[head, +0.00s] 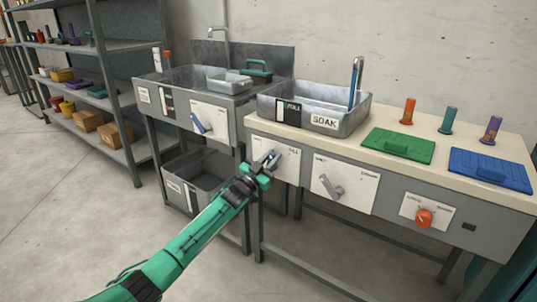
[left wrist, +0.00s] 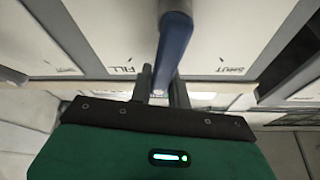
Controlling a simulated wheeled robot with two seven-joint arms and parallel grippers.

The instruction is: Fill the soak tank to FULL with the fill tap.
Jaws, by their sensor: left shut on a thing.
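The grey soak tank (head: 352,122) stands on the bench with a SOAK label and a small gauge (head: 288,110) marked FULL on its front. The water level inside is hard to tell. The fill tap's white panel (head: 289,166) is on the bench front below the tank. My left gripper (head: 268,160) is at this panel. In the left wrist view, the tap's blue-handled lever (left wrist: 174,45) runs between the fingers of my left gripper (left wrist: 163,80), which is shut on it. FILL and SHUT marks flank the lever. My right gripper is not in view.
Right of the tap are another lever panel (head: 345,184) and an orange knob (head: 424,217). A green plate (head: 398,146) and a blue plate (head: 490,170) lie on the bench. A second sink (head: 185,90) stands left, beside a shelf rack (head: 122,95). The front floor is clear.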

